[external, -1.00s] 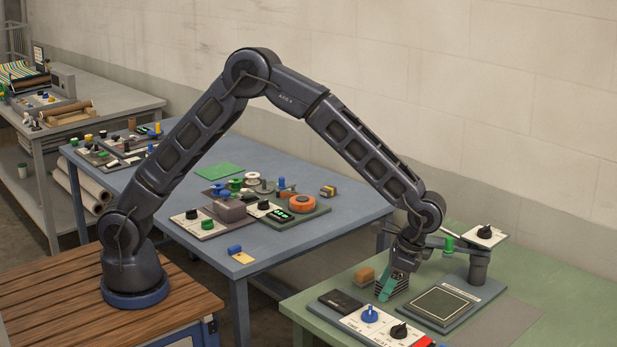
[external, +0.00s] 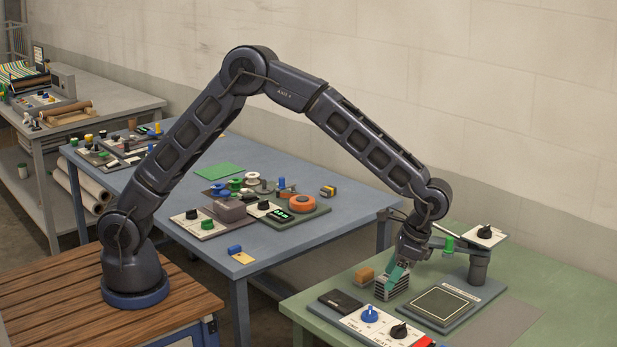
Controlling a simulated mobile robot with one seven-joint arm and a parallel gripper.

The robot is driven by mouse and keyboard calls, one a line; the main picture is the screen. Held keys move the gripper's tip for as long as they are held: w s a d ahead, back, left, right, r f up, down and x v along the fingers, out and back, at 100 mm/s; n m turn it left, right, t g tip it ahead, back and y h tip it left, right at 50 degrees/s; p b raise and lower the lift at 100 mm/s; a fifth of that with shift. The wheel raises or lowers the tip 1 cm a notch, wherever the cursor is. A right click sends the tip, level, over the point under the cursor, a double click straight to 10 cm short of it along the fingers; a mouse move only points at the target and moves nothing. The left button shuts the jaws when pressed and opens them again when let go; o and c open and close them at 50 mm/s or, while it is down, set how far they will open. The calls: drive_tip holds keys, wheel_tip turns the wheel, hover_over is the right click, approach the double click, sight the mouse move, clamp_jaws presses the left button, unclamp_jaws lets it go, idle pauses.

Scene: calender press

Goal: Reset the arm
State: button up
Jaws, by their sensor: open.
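My arm rises from its round base on the wooden-topped bench at the left and reaches over to the green table at the right. My gripper (external: 392,279) points down over the green table, with a teal finger showing. It is open. A grey ribbed block (external: 391,290) stands on the table right at the fingers. I cannot tell whether the fingers touch it.
A dark square plate (external: 444,304) lies right of the gripper, under a post with a swing arm and knob box (external: 484,236). A panel with blue and black knobs (external: 383,325) lies in front. A tan block (external: 365,275) sits left. The blue table (external: 300,245) holds several devices.

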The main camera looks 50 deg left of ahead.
drive_tip(key=w+a+r+n+t+h, duration=0.1)
drive_tip(key=a+r+n, duration=0.1)
drive_tip(key=a+r, duration=0.7)
drive_tip(key=w+a+r+n+t+h, duration=0.15)
drive_tip(key=a+r, duration=0.25)
drive_tip(key=a, duration=0.9)
drive_tip(key=w+a+r+n, duration=0.1)
drive_tip(key=w+a+r, duration=0.1)
drive_tip(key=a+r, duration=0.65)
drive_tip(key=s+a+r+n+t, duration=0.1)
drive_tip(key=s+a, duration=0.3)
drive_tip(key=a, duration=0.5)
drive_tip(key=s+a+r+n+t, duration=0.15)
drive_tip(key=s+a, duration=0.25)
drive_tip(key=a, duration=0.5)
drive_tip(key=s+a+f+n+t, duration=0.2)
drive_tip(key=s+a+f+n, duration=0.1)
drive_tip(key=s+a, duration=0.7)
drive_tip(key=shift+s+f+h, duration=0.2)
drive_tip(key=shift+s+h, duration=0.25)
drive_tip(key=shift+s, duration=0.4)
drive_tip(key=shift+c, duration=0.5)
